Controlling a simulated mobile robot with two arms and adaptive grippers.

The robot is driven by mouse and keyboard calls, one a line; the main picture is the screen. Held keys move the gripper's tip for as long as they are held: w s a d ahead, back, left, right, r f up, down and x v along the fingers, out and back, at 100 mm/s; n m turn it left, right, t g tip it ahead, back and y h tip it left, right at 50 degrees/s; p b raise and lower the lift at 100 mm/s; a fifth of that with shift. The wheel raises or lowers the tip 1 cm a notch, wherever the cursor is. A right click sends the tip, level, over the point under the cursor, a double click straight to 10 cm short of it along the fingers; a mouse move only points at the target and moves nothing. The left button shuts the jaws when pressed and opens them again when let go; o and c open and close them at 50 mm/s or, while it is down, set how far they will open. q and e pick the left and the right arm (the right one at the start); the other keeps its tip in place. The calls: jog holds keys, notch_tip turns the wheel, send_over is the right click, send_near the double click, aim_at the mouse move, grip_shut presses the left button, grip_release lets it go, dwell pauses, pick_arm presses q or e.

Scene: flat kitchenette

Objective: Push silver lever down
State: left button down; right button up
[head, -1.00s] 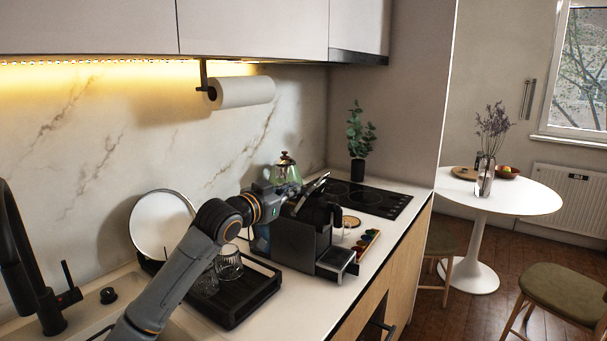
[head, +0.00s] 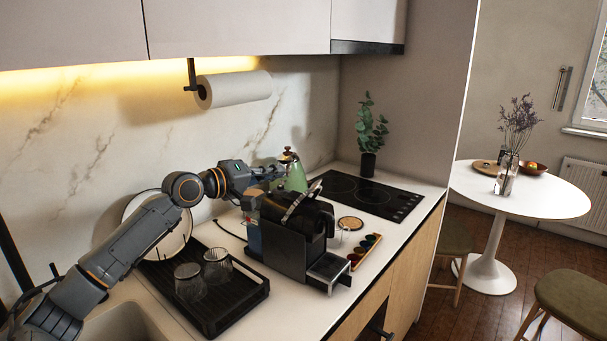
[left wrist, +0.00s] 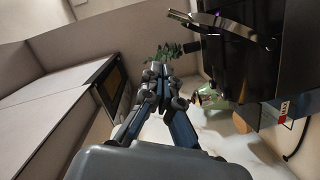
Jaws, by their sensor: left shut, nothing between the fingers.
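The black coffee machine (head: 290,245) stands on the counter with its silver lever (head: 301,199) on top, slanting upward to the right. In the left wrist view the lever (left wrist: 228,28) is a bright curved bar at the top right, on the machine's dark body (left wrist: 262,60). My left gripper (head: 280,172) is behind and above the machine, near the green kettle, apart from the lever. In the left wrist view its fingers (left wrist: 158,90) are closed together and empty, left of the lever. My right gripper is not in view.
The green kettle (head: 292,178) stands close behind the machine. A black tray (head: 212,318) with two glasses is at its left, and a coffee capsule holder (head: 367,251) at its right. The hob (head: 365,195) lies beyond. A paper towel roll (head: 235,88) hangs above.

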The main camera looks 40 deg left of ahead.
pick_arm(q)
jog(key=w+d+p, duration=0.1)
jog(key=w, duration=0.1)
jog(key=w+d+f+p, duration=0.1)
jog(key=w, duration=0.1)
jog(key=w+d+f+p, duration=0.1)
jog(key=w+p, duration=0.1)
jog(key=shift+d, duration=0.3)
jog(key=shift+s+d+f+p, duration=0.15)
jog(key=shift+d+f+p, duration=0.2)
jog(key=shift+d, duration=0.25)
jog(key=shift+f, duration=0.1)
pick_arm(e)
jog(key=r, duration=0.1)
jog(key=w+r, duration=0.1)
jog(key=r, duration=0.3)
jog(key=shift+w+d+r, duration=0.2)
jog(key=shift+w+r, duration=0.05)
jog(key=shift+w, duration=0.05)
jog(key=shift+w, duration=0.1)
